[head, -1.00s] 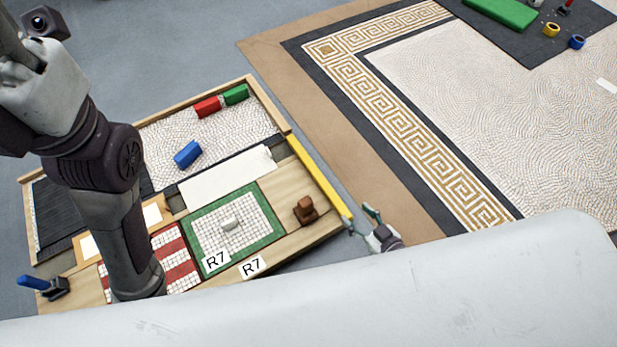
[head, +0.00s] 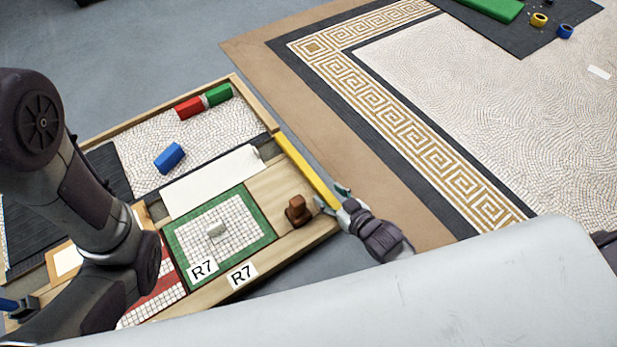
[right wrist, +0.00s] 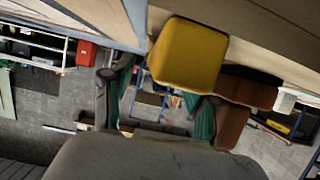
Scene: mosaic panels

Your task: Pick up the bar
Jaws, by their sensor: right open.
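The yellow bar (head: 305,168) lies along the right edge of the wooden work table, slanting down toward my right gripper. In the right wrist view the bar's blunt yellow end (right wrist: 188,55) shows large, above and between the open fingers (right wrist: 160,105). I cannot tell whether the fingers touch it. My left arm crosses the left of the head view; its gripper is out of view.
A brown block (head: 298,210) stands on the table close to the right gripper. A green-bordered mosaic panel (head: 262,240), a white sheet (head: 205,182) and red, green and blue blocks (head: 169,157) occupy the table. Right of it lies a large patterned floor mosaic (head: 400,125).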

